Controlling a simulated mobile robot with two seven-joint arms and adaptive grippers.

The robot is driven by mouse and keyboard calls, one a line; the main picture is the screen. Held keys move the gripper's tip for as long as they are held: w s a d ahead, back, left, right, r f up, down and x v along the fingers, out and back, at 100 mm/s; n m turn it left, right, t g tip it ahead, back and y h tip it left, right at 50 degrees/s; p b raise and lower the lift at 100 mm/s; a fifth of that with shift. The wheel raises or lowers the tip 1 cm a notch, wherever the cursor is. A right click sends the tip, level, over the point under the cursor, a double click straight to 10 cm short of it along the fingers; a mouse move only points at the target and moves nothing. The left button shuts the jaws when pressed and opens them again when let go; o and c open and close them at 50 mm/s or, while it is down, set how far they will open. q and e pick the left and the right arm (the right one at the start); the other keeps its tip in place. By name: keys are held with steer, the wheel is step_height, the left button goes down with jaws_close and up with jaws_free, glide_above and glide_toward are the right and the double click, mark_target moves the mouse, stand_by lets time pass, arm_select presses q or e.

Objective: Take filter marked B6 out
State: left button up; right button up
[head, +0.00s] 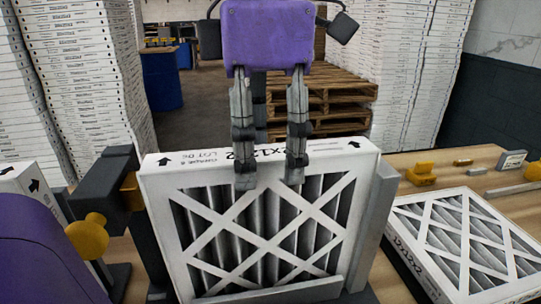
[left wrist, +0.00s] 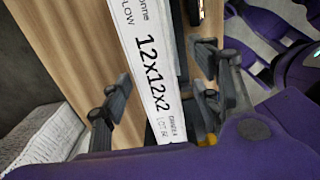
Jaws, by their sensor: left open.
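A white-framed pleated filter (head: 262,240) stands upright in a grey holder (head: 372,235) at the middle of the head view. Its top edge reads 12x12x2 in the left wrist view (left wrist: 150,55). Small print there includes a lot mark too small to read surely. In the left wrist view my left gripper (left wrist: 160,97) has fingers on both sides of the edge, with gaps visible. My right gripper is not in view.
Another filter (head: 470,240) lies flat at the right. Part of a white box (head: 22,178) shows at the left. A dark clamp with a yellow knob (head: 88,235) stands beside the holder. Small yellow parts (head: 420,175) lie on the wooden table (head: 400,162). Tall stacks and pallets (head: 335,100) stand behind.

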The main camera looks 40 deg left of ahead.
mark_target(260, 193)
arm_select(q)
steer(key=f, duration=0.7)
steer(key=shift+w+a, duration=0.2)
steer(key=shift+w+f, duration=0.1)
steer(key=shift+f, duration=0.15)
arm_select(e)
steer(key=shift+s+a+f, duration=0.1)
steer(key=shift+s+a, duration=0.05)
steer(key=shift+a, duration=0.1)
arm_select(q)
steer(key=shift+c, duration=0.5)
steer(key=c, duration=1.2)
steer(key=shift+r, duration=0.1)
steer(key=shift+c, duration=0.2)
steer(key=shift+s+a, duration=0.2)
steer(key=shift+s, duration=0.05)
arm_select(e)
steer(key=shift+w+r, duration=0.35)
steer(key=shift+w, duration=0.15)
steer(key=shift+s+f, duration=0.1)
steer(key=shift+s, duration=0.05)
